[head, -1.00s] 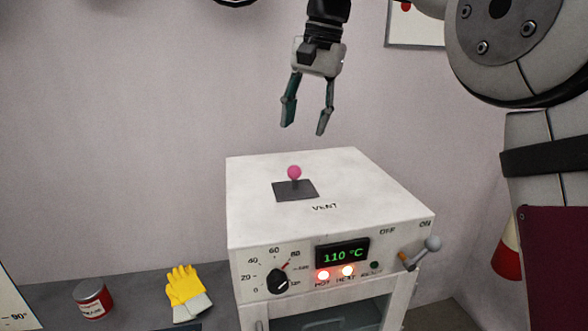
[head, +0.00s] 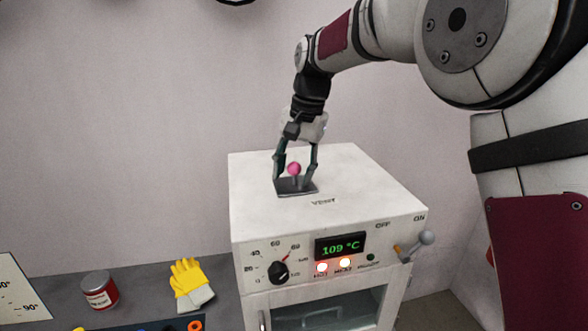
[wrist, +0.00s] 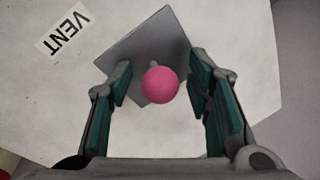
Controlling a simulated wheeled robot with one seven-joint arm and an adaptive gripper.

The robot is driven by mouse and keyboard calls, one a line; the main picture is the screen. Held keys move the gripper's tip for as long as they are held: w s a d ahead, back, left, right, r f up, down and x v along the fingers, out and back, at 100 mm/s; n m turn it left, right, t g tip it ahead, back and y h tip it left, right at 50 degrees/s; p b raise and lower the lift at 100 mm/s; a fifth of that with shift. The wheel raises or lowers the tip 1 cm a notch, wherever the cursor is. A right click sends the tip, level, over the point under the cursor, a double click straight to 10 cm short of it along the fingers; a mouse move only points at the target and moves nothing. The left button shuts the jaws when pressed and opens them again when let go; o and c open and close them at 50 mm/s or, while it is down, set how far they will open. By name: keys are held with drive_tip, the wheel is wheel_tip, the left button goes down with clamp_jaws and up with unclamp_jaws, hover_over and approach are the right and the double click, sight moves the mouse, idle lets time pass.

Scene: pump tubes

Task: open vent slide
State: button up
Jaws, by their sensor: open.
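The vent slide has a pink ball knob (head: 294,169) on a short stem. It stands on a dark grey plate (head: 309,189) on top of the white oven (head: 370,190), behind the "VENT" label (head: 323,202). My gripper (head: 295,176) is open and points down over the plate, with a finger on either side of the knob. In the wrist view the pink knob (wrist: 160,84) lies between the two green-padded fingers (wrist: 162,95), with gaps on both sides. The fingertips are close to the plate; I cannot tell whether they touch it.
The oven front has a dial (head: 278,272), a display (head: 340,246) reading 109 °C, lit lamps and a lever (head: 417,244) at the right. The rest of the oven top is clear.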

clamp_jaws()
drive_tip(key=w+d, duration=0.1)
drive_tip(key=d, duration=0.5)
drive_tip(key=w+d+b, duration=0.1)
drive_tip(key=d, duration=0.2)
drive_tip(key=shift+w, duration=0.35)
unclamp_jaws()
wheel_tip(320, 180, up, 12)
drive_tip(key=d, duration=0.2)
drive_tip(key=shift+s+d, duration=0.15)
drive_tip(key=shift+s, duration=0.2)
drive_tip(key=shift+f, duration=0.1)
